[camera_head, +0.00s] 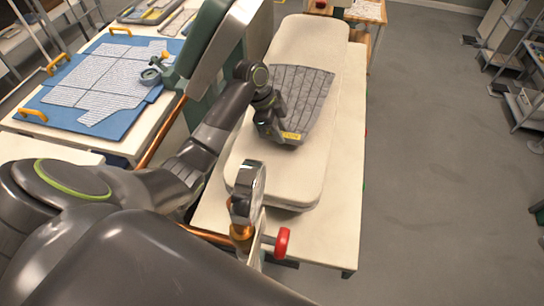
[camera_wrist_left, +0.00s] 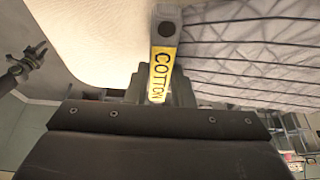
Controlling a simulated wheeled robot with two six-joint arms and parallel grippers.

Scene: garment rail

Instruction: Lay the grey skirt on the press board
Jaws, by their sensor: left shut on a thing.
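The grey skirt (camera_head: 304,97), dark grey with a line pattern, lies spread on the pale padded press board (camera_head: 262,175), its narrow end towards me and its wide end away. My left gripper (camera_head: 281,134) is at the narrow end, beside a yellow label, shut on the skirt. The fingertips are partly hidden.
A green press head (camera_head: 207,45) stands raised at the board's left. A blue mat (camera_head: 60,118) with patterned cloth lies on the left table. Grey floor (camera_head: 430,150) is clear at right.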

